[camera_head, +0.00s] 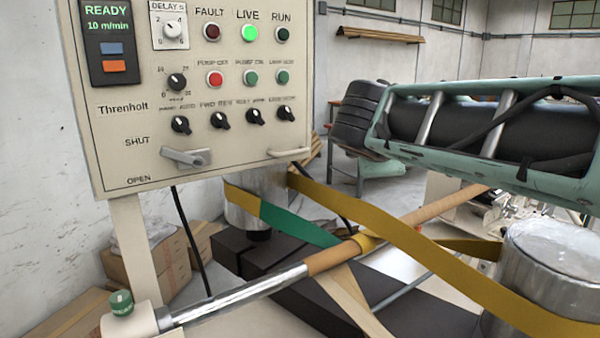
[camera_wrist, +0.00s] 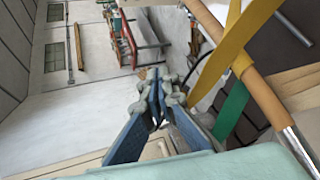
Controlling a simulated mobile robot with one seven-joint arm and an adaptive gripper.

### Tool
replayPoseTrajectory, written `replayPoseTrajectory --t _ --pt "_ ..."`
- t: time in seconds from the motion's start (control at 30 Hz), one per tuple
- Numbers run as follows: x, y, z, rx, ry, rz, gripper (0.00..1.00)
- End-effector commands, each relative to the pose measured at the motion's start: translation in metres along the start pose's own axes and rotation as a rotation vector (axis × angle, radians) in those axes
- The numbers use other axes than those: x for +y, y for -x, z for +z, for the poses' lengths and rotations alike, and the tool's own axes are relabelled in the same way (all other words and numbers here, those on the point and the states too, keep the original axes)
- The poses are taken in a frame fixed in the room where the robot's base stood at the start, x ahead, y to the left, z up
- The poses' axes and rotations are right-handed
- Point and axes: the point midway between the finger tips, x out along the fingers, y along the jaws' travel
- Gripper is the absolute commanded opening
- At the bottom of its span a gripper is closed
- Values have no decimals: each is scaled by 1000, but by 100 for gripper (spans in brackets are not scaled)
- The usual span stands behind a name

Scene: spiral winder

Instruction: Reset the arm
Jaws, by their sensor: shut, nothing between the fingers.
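My gripper (camera_wrist: 158,92) shows in the wrist view, its blue fingers drawn together at their tips. It is shut and holds nothing. In the head view I cannot make out the gripper. The winder's control panel (camera_head: 130,115) stands at the upper left of the head view, with READY on its display and the green LIVE lamp lit. A brown tube on a shiny shaft (camera_head: 432,212) runs diagonally below it and also shows at the right of the wrist view (camera_wrist: 262,100). A yellow belt (camera_head: 400,240) wraps around the tube.
A metal drum (camera_head: 555,260) stands at the lower right of the head view. A green band (camera_head: 295,225) joins the yellow belt. Cardboard boxes (camera_head: 150,265) lie below the panel. A wall shelf (camera_head: 380,34) hangs at the back. Pale wall and floor lie left of the gripper in the wrist view.

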Motion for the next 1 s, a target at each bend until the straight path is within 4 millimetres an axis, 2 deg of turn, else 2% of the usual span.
replayPoseTrajectory --t 0.03,0.2,0.37,0.5,0.6,0.7,0.83,1.0 --pt "-17 8 18 -4 -101 -68 0" --pt "-93 41 44 -16 -458 -294 0" --pt "-154 85 50 -59 -791 -481 0" --pt "-198 125 42 -113 -1069 -619 0" --pt "-219 147 33 -151 -1231 -692 0" --pt "-234 161 25 -181 -1346 -740 0" --pt "-243 170 18 -199 -1422 -772 0" --pt "-245 171 16 -203 -1437 -780 0"
